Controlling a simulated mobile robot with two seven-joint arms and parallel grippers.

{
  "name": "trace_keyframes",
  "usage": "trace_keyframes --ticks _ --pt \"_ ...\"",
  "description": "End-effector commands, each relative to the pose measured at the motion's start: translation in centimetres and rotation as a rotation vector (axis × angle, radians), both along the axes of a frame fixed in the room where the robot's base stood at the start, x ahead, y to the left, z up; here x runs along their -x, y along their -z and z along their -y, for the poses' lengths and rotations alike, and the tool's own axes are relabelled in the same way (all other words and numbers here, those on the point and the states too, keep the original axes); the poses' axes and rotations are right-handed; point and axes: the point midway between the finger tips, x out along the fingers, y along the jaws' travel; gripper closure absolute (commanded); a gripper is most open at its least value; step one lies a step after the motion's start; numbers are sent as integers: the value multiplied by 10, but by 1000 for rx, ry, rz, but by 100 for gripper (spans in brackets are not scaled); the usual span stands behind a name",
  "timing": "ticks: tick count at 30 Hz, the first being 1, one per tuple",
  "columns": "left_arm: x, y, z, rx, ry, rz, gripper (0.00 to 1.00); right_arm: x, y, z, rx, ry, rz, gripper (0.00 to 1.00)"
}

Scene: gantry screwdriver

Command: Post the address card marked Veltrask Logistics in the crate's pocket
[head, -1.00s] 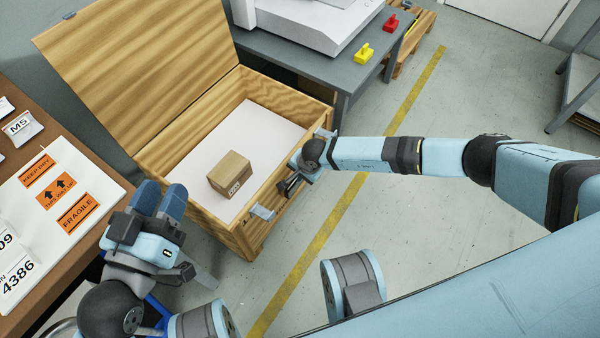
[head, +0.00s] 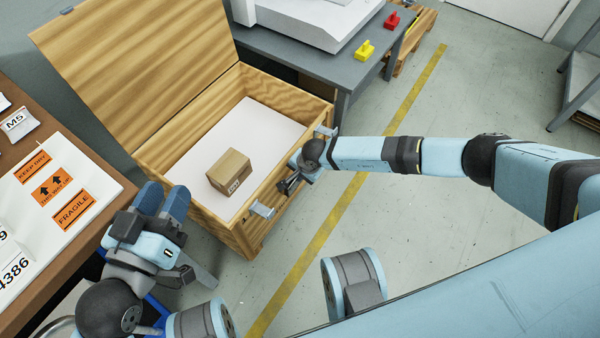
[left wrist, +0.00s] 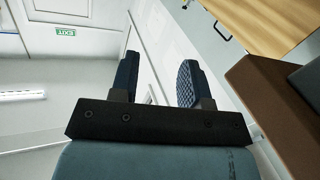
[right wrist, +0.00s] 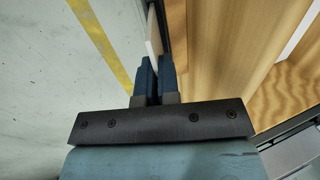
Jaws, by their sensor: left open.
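The wooden crate (head: 232,238) stands open, its lid tilted back. My right gripper (head: 287,184) is at the outer face of the crate's near-right wall, between two metal latches. In the right wrist view its fingers (right wrist: 156,70) are close together on a thin white card (right wrist: 153,35), seen edge-on, so its marking cannot be read. A narrow dark strip (right wrist: 167,22) lies between the card and the wood, possibly the pocket; I cannot tell whether the card is inside it. My left gripper (head: 162,200) is open and empty, left of the crate, also in the left wrist view (left wrist: 160,70).
A small cardboard box (head: 230,171) lies in the crate. A brown table (head: 60,262) at left holds orange labels (head: 52,188) and an M5 card (head: 17,122). A grey bench (head: 330,68) stands behind the crate.

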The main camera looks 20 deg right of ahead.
Motion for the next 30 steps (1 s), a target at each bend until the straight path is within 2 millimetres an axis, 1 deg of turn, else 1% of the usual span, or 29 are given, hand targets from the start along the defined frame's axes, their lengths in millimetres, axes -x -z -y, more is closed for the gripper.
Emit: trace_keyframes --ticks 2,5,6,7,14,17,20,30 --pt "0 0 0 1 0 2 57 0 0 0 0 0 0 100" --pt "0 -1 0 1 -1 3 57 0 0 0 0 0 0 79" --pt "0 -1 0 1 -1 4 57 0 0 0 0 0 0 70" --pt "0 -1 0 1 -1 4 57 0 0 0 0 0 0 67" --pt "0 -1 0 2 -1 5 57 0 0 0 0 0 0 67" --pt "0 -5 0 3 -2 9 57 1 -5 1 0 0 0 67" --pt "-1 -15 -1 13 -10 32 57 3 -18 4 0 0 0 67" --pt "2 -61 -5 85 -54 160 57 22 -92 18 0 -1 2 67"
